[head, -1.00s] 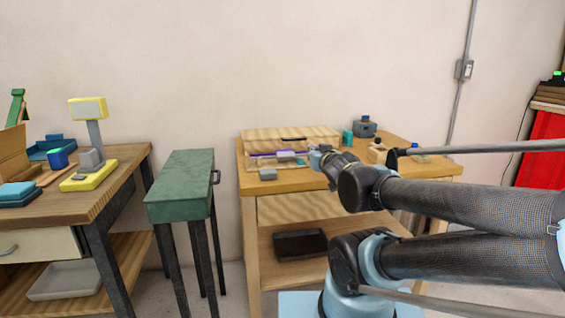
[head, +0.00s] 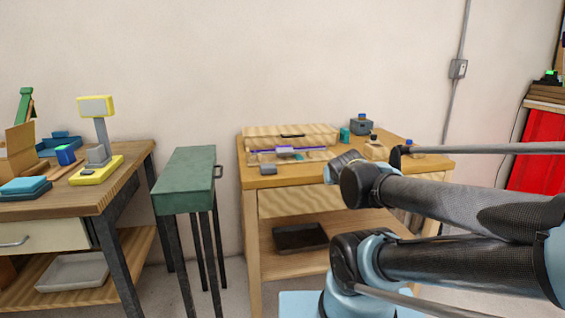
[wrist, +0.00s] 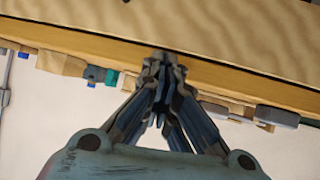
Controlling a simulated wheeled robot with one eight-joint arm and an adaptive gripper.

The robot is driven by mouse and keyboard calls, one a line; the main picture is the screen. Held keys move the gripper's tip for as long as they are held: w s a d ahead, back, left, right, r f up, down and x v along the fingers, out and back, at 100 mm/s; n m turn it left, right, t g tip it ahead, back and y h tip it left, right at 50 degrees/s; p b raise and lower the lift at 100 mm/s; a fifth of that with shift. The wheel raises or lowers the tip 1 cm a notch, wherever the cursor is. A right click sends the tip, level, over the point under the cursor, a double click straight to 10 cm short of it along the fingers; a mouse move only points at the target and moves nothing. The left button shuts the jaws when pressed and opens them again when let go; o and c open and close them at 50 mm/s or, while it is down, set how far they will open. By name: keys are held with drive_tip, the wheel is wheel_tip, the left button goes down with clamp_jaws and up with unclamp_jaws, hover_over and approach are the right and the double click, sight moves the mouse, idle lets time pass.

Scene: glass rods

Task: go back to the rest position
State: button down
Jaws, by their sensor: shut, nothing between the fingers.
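My gripper (wrist: 160,62) is shut and empty in the wrist view, its fingertips showing against a wooden edge. In the head view my arm is folded at the right, in front of the wooden workbench (head: 330,178); the fingers cannot be made out there. The wrist view looks turned over, with a wooden surface (wrist: 230,25) across the top and the pale wall below. No glass rod can be clearly made out.
On the workbench stand a long wooden box (head: 270,133), a teal block (head: 344,135) and a grey container (head: 361,127). A green side table (head: 185,170) stands left of it. Further left is a bench (head: 75,190) with a yellow-grey device (head: 97,168).

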drive_tip(key=s+d+f+g, duration=0.1)
drive_tip(key=s+f+g, duration=0.3)
drive_tip(key=s, duration=0.4)
drive_tip(key=s+f+g, duration=0.5)
drive_tip(key=s+f, duration=0.1)
drive_tip(key=s, duration=0.2)
drive_tip(key=shift+s+d+g+y, duration=0.15)
drive_tip(key=shift+d+g+y, duration=0.15)
drive_tip(key=shift+d, duration=0.1)
drive_tip(key=shift+w+f, duration=0.25)
drive_tip(key=shift+w, duration=0.2)
